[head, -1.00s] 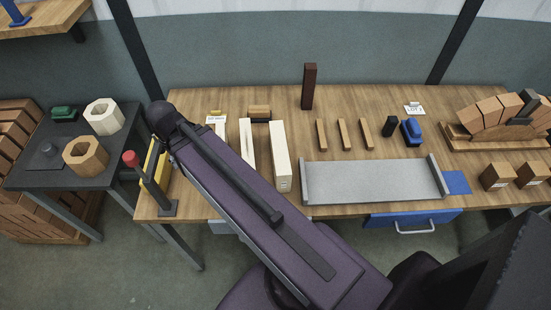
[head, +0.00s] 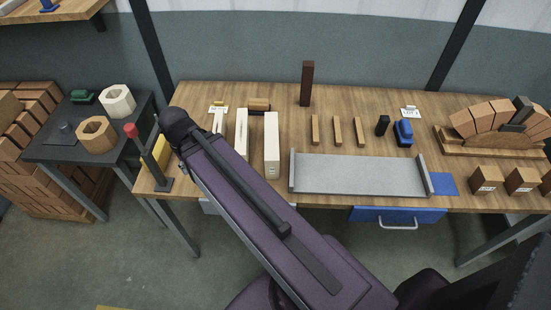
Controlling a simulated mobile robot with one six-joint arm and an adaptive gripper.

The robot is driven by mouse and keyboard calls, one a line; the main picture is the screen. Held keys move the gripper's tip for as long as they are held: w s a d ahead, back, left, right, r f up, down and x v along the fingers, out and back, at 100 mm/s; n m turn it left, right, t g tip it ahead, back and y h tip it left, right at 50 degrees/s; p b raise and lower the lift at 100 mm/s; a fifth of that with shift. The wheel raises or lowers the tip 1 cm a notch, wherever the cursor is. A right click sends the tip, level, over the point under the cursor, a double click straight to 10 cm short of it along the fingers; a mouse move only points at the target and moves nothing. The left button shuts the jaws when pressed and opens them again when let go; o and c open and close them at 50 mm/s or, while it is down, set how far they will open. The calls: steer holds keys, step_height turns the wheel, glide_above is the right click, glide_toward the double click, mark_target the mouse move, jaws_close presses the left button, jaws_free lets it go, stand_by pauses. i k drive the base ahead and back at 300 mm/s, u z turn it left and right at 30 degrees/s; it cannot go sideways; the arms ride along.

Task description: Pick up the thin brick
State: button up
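Three pale cream bricks of different widths stand side by side on the left part of the wooden workbench (head: 360,100). Three small narrow tan wooden pieces (head: 337,131) lie near the bench's middle. My purple-grey arm crosses the view from the lower right, its dark rounded end in front of the bench's left part. My gripper cannot be made out in the head view.
A grey tray (head: 360,174) lies at the bench's front. A red-knobbed lever (head: 148,158) stands at the left corner. A dark upright block (head: 307,83) stands at the back. A brick arch (head: 495,125) is at right.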

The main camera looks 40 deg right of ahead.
mark_target(271, 153)
steer(key=u, duration=0.05)
steer(key=k, duration=1.45)
steer(key=z, duration=1.3)
steer(key=i, duration=1.05)
steer(key=z, duration=0.05)
